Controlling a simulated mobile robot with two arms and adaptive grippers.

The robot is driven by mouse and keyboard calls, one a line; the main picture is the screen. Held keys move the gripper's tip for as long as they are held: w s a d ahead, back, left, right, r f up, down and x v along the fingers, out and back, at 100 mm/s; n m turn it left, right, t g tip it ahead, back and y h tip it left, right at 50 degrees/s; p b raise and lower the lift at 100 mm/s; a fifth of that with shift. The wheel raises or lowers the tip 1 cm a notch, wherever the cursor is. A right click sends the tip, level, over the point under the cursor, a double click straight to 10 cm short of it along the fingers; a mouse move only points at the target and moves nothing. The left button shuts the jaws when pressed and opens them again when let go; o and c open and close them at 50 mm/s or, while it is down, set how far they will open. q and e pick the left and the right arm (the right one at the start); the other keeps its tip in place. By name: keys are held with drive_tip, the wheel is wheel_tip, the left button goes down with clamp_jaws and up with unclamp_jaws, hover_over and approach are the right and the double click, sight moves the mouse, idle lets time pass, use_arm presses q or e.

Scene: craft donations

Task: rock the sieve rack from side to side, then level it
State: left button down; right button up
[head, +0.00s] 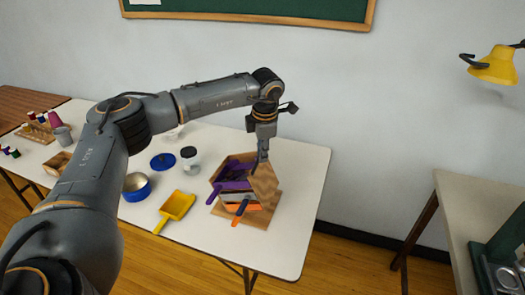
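The wooden rack (266,187) stands near the right end of the white table. It has a pale wooden side panel and holds several purple, grey, blue and orange pieces; I cannot make out whether these are sieves. My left gripper (263,156) points down at the top of the side panel, and its fingers overlap the panel's upper edge. The fingers show as one narrow dark shape, so I cannot tell whether they are shut on the panel. I cannot tell whether the rack is level or tilted. My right gripper is out of view.
A yellow scoop (177,206), a blue pot (136,187), a blue lid (163,162) and a jar (189,158) stand left of the rack on the white table (290,240). Free tabletop lies right of the rack. Another table (470,200) is at the right.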

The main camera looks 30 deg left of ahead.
use_arm(q)
drive_tip(key=a, duration=0.1)
drive_tip(key=a+r+h, duration=0.1)
drive_tip(key=a+h, duration=0.1)
drive_tip(key=a, duration=0.1)
drive_tip(key=shift+s+r, duration=0.15)
drive_tip(key=shift+s, duration=0.25)
drive_tip(key=c, duration=1.4)
unclamp_jaws()
drive_tip(key=shift+s+a, duration=0.1)
drive_tip(key=shift+a, duration=0.05)
wheel_tip(320, 180, up, 12)
drive_tip(key=s, duration=0.2)
drive_tip(key=shift+a, duration=0.4)
drive_tip(key=shift+d+b, duration=0.1)
drive_tip(key=shift+b, duration=0.2)
